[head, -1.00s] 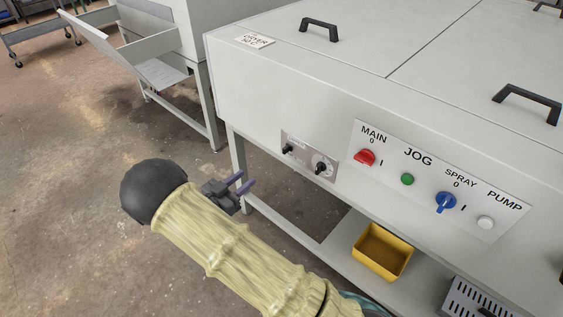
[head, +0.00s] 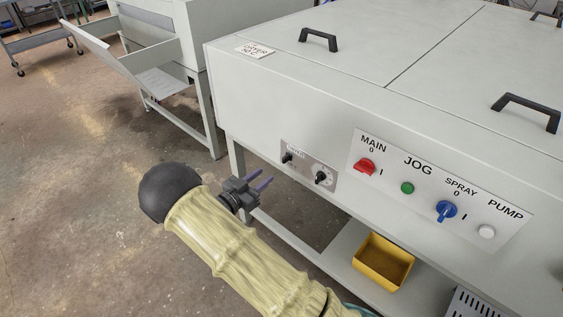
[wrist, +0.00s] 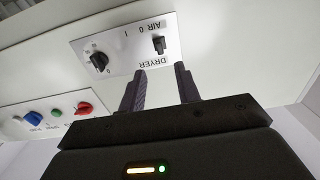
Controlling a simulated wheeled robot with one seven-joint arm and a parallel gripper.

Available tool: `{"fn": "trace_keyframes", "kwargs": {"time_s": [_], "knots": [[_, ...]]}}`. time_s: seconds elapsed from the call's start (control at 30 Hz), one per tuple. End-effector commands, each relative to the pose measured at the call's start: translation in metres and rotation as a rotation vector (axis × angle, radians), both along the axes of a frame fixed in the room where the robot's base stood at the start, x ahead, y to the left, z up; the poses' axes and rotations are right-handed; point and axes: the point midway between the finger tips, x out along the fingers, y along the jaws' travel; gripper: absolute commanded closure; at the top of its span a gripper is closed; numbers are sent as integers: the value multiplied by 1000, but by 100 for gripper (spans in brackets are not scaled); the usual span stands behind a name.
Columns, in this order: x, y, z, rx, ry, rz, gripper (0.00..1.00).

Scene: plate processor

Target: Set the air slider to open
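The air slider is a small black knob (head: 287,158) at the left of the grey dryer panel (head: 304,163) on the machine's front. In the wrist view the slider (wrist: 158,45) appears upside down beside the AIR 0 I lettering, just beyond my fingertips. My gripper (head: 264,177) is in front of and to the left of the panel. In the wrist view its two dark fingers (wrist: 160,70) are apart with nothing between them. A gap shows between the fingertips and the slider. The slider's exact setting is hard to read.
A black dryer dial (head: 320,178) sits right of the slider. Farther right are the red main switch (head: 365,167), green jog button (head: 407,188), blue spray switch (head: 446,210) and white pump button (head: 487,232). A yellow bin (head: 383,264) is on the shelf below.

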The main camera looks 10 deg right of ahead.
Motion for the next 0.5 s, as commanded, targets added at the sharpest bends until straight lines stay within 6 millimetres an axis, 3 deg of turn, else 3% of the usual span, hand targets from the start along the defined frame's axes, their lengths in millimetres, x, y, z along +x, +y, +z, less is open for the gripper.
{"fn": "trace_keyframes", "kwargs": {"time_s": [0.5], "knots": [[51,-70,0,0,-1,-1,67]]}}
